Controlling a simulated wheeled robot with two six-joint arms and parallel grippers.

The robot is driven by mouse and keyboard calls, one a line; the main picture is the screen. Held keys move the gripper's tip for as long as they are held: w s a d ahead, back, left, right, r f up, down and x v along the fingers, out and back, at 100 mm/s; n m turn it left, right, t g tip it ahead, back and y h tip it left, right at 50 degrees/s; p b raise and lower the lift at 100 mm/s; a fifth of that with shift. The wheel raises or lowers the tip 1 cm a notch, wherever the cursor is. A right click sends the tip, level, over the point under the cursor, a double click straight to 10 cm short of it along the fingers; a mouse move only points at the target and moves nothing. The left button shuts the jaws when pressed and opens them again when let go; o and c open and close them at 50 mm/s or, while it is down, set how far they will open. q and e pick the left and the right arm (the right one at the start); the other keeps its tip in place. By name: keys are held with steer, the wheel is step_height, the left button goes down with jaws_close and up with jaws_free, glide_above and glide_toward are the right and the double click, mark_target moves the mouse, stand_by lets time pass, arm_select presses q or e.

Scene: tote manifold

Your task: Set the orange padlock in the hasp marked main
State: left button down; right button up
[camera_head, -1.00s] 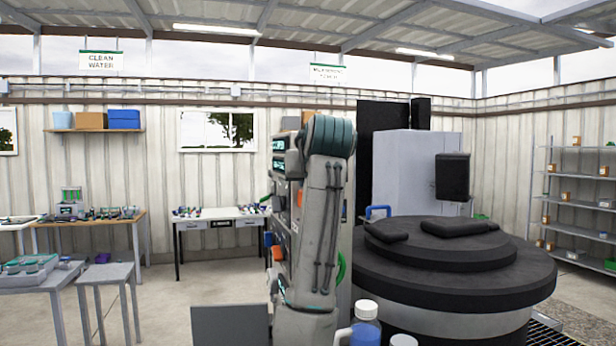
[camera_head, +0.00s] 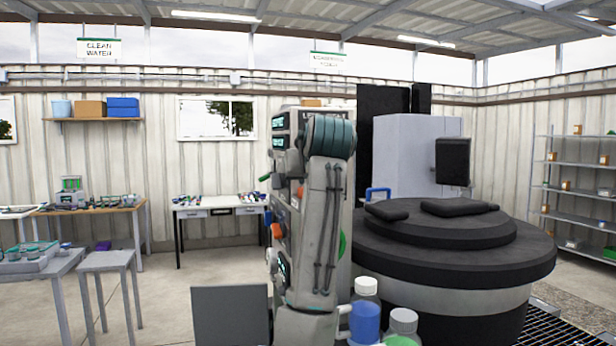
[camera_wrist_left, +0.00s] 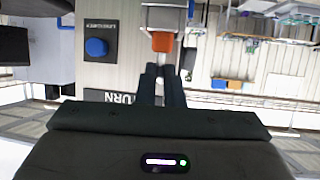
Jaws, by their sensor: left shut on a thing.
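In the left wrist view, the orange padlock (camera_wrist_left: 163,42) shows just past the tips of my left gripper (camera_wrist_left: 160,69). The two dark fingers are close together, shut on the padlock at its near end. A grey housing shows right behind the padlock, and I cannot tell whether they touch. In the head view, an orange piece (camera_head: 276,231) shows at the left side of the grey panel cabinet (camera_head: 283,155); my own arm covers much of the cabinet and hides the gripper. No hasp marked main can be made out. My right gripper is in neither view.
In the head view, a round black platform (camera_head: 450,270) stands right of the cabinet, with bottles (camera_head: 366,318) in front.

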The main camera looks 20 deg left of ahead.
arm_select(q)
steer(key=c, duration=1.5)
jaws_free()
steer(key=shift+s, duration=0.1)
steer(key=b+v, duration=0.4)
steer(key=v, duration=0.6)
steer(key=shift+s+d+r+b, duration=0.2)
steer(key=shift+s+b, duration=0.05)
steer(key=shift+b, duration=0.1)
